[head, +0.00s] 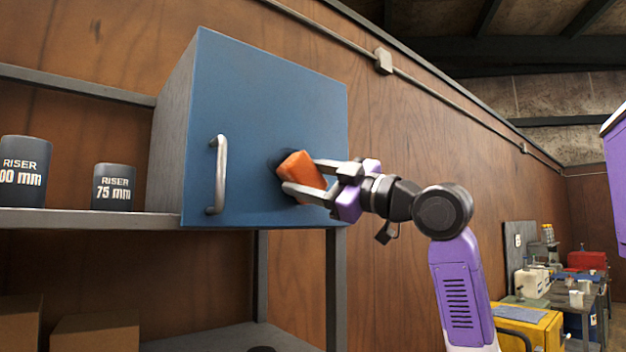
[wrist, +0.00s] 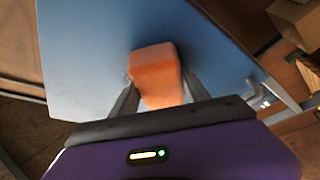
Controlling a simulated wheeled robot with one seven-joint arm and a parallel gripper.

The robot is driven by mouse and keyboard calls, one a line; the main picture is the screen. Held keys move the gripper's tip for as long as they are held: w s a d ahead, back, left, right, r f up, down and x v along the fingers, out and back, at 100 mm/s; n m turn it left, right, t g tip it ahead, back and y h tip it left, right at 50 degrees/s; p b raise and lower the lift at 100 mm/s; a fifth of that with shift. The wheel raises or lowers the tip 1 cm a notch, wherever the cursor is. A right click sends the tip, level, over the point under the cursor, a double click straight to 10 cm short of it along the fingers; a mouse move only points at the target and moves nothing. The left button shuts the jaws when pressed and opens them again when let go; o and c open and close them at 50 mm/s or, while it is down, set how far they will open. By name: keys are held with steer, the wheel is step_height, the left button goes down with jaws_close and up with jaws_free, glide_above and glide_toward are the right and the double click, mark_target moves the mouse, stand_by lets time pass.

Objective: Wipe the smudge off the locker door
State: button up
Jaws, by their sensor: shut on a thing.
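The locker door (head: 265,120) is blue, with a metal bar handle (head: 219,175) on its left side; it looks closed. My gripper (head: 303,180) is shut on an orange block-shaped wiper (head: 296,170) and holds it at the middle right of the door. In the wrist view the orange wiper (wrist: 156,75) sits between my two fingers in front of the blue door (wrist: 85,60). A dark patch, the smudge or a shadow (head: 279,158), shows at the wiper's left edge. The wiper hides part of the door there. I cannot tell for sure whether it touches the door.
The locker stands on a grey shelf (head: 90,218) with two dark risers, a 75 mm one (head: 114,186) and a taller one (head: 24,172), to its left. Cardboard boxes (head: 95,333) sit below. A cluttered workbench (head: 560,290) is at the far right.

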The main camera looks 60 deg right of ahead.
mark_target(297, 161)
steer(key=shift+w+a, duration=0.3)
steer(key=shift+a, duration=0.8)
steer(key=shift+w+a, duration=0.25)
steer(key=shift+a, duration=0.9)
steer(key=shift+w+a, duration=0.3)
steer(key=shift+a, duration=0.8)
steer(key=shift+r+p, duration=0.95)
steer(key=shift+r, duration=0.55)
steer(key=shift+s+d, duration=0.2)
steer(key=shift+d, duration=0.75)
steer(key=shift+s+d, duration=0.15)
steer(key=shift+d, duration=0.75)
steer(key=shift+s+d+p, duration=0.55)
steer(key=shift+s+d, duration=1)
steer(key=shift+d, duration=3.65)
steer(key=shift+w+a+b, duration=0.15)
steer(key=shift+w+a, duration=0.05)
steer(key=shift+a, duration=0.45)
steer(key=shift+w+a+b, duration=0.15)
steer(key=shift+w+a, duration=0.1)
steer(key=shift+a, duration=0.4)
steer(key=shift+w+a+b, duration=0.15)
steer(key=shift+w+a, duration=0.05)
steer(key=shift+a, duration=0.45)
